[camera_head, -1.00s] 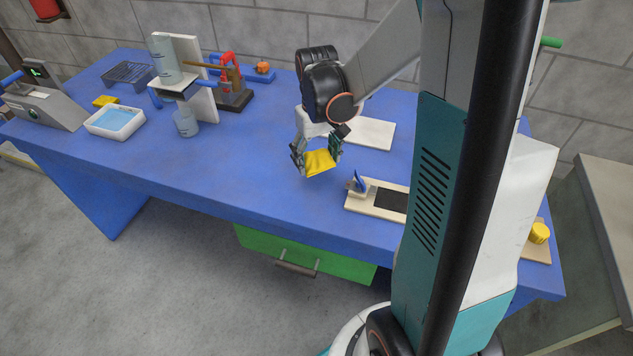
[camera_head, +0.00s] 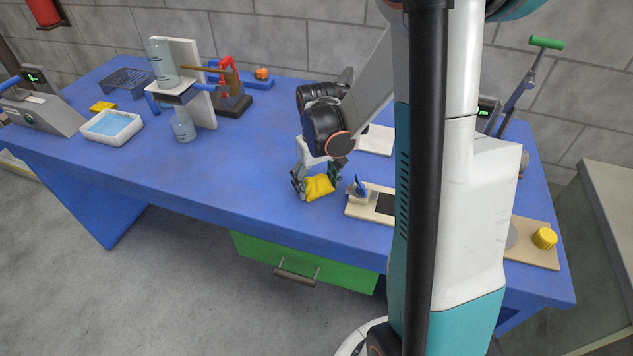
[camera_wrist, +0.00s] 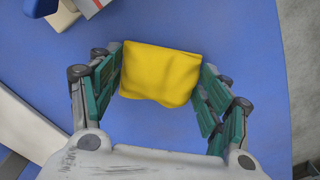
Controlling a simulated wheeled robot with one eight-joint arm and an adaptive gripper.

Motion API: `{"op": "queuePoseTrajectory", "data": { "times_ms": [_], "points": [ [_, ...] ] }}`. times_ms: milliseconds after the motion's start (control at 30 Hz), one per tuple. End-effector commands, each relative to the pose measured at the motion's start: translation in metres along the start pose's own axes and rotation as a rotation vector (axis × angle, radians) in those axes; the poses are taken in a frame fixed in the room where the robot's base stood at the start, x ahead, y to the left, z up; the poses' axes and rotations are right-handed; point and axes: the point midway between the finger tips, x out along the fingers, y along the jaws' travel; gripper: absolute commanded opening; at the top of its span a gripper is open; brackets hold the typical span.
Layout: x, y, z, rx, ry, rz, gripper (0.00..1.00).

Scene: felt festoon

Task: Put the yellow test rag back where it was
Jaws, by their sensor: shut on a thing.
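The yellow test rag (camera_head: 319,188) hangs between the fingers of my gripper (camera_head: 317,189), low over the front middle of the blue table. In the wrist view the yellow rag (camera_wrist: 161,73) spans the gap between both green-padded fingers of my gripper (camera_wrist: 162,78). The gripper is shut on the rag. I cannot tell whether the rag's lower edge touches the tabletop.
A cream board with a blue-handled clamp (camera_head: 360,189) lies just right of my gripper. A white plate (camera_head: 377,140) lies behind it. A white tray (camera_head: 112,127), a small yellow piece (camera_head: 103,106) and a bottle stand (camera_head: 203,92) are further left. The blue table (camera_head: 235,170) is clear left of my gripper.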

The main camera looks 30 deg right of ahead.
Motion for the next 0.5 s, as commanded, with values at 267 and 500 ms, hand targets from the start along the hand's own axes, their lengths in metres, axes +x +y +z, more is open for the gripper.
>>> {"op": "queuePoseTrajectory", "data": {
  "times_ms": [267, 500],
  "points": [
    [0.0019, 0.0000, -0.0001, 0.000, 0.000, 0.000, 0.91],
    [0.0017, 0.0000, -0.0001, 0.000, 0.000, 0.000, 0.91]
  ]
}}
